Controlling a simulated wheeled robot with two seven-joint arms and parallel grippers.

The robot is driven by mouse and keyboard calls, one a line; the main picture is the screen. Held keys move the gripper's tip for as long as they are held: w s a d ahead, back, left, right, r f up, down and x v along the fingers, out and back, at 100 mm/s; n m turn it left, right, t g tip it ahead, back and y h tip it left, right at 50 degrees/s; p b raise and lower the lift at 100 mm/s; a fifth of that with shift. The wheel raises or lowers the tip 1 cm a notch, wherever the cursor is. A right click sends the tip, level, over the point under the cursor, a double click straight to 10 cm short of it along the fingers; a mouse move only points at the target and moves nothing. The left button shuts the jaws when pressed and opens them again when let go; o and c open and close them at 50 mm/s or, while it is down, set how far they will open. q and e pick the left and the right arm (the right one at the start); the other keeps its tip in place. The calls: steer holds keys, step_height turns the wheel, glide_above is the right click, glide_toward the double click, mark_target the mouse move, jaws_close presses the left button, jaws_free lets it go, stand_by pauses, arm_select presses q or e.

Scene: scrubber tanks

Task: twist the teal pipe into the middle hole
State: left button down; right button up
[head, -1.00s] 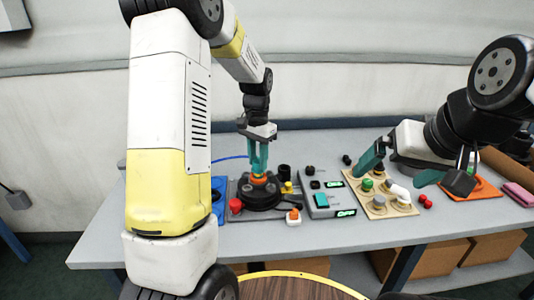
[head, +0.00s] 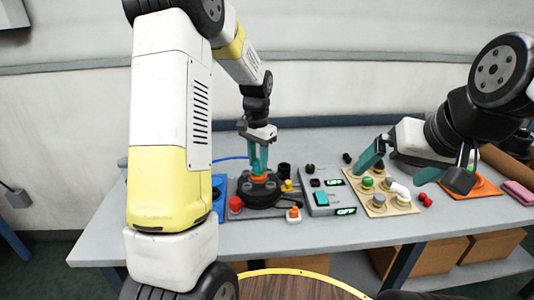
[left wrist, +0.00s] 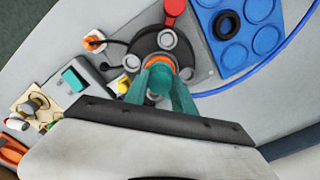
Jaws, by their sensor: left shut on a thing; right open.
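My left gripper (head: 258,168) reaches down over the round black fixture (head: 258,196) on the table. Its teal fingers are shut on the teal pipe (left wrist: 159,80), which stands at the middle of the fixture, inside an orange ring (head: 259,179). The left wrist view also shows the gripper (left wrist: 160,88) from above, one finger on each side of the pipe. The pipe's lower end and the hole are hidden, so its depth cannot be told. My right gripper (head: 400,166) is open and empty above the right part of the table.
A red knob (head: 235,203) sits at the fixture's left front. A blue tray (left wrist: 250,30) lies beside the fixture. A grey control box (head: 327,199) with green displays stands to the right, then a beige board (head: 377,205) with several knobs. An orange mat (head: 487,187) lies farther right.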

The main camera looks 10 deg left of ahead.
arm_select(q)
steer(key=shift+f, duration=0.15)
stand_by(0.4)
steer(key=shift+c, duration=0.4)
jaws_free()
stand_by(0.4)
steer(key=shift+r, duration=3.55)
